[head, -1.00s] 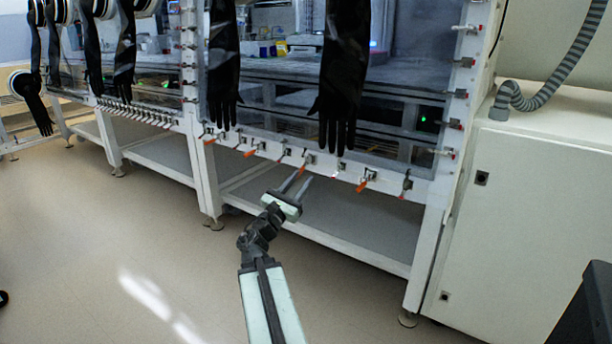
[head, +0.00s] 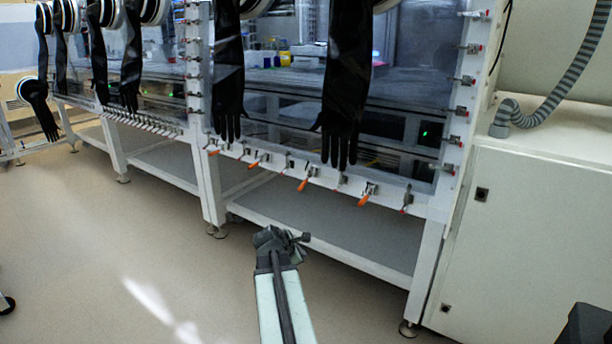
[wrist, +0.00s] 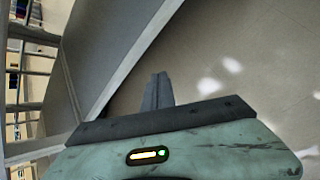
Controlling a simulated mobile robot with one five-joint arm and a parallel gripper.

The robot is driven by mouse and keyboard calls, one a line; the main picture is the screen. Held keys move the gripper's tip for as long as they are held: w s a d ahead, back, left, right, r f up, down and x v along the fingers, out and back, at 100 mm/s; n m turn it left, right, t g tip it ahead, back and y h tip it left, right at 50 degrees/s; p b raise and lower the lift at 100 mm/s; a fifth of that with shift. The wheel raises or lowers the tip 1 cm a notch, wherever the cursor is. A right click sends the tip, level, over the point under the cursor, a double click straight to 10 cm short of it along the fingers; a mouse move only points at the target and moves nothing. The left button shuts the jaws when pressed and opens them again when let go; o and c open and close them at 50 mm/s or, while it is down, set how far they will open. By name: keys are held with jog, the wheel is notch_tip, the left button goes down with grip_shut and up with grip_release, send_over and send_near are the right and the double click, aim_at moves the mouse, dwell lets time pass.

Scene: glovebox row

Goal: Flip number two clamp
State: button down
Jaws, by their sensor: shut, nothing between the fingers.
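A row of toggle clamps runs along the white lower rail of the near glovebox in the head view. Several have orange handles, among them one at left (head: 259,161), one in the middle (head: 306,180) and one at right (head: 367,195). Smaller grey clamps with red tips sit between them. No numbers are readable, so I cannot tell which is number two. My gripper (wrist: 158,91) shows in the wrist view with its fingers together and empty, over the floor. In the head view its fingers are hidden behind my wrist, which is below and in front of the rail, apart from the clamps.
Black gloves (head: 345,85) hang in front of the glovebox window, their fingertips close above the rail. A grey lower shelf (head: 330,222) lies under the rail. More clamps line the right post. A white cabinet (head: 535,230) stands at right.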

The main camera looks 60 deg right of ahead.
jog(key=w+a+r+m+t+y+p, duration=0.2)
jog(key=w+a+r+t+y+p, duration=0.1)
jog(key=w+y+p, duration=0.15)
notch_tip(320, 180, up, 26)
jog(key=m+t+y+p, duration=0.1)
jog(key=m+t+p, duration=0.6)
jog(key=p, duration=1.1)
send_over(305, 182)
jog(key=s+a, duration=0.6)
jog(key=s, duration=0.5)
jog(key=shift+n+t, duration=0.3)
jog(key=shift+n, duration=0.1)
jog(key=b+x, duration=0.3)
jog(key=x, duration=0.1)
jog(key=s+f+b+x, duration=0.1)
jog(key=b+x, duration=0.2)
jog(key=x, duration=0.1)
jog(key=f+b+x, duration=0.1)
jog(key=b+x, duration=0.2)
jog(key=x, duration=0.1)
jog(key=shift+d+f, duration=0.35)
jog(key=shift+f, duration=0.05)
jog(key=shift+a, duration=0.1)
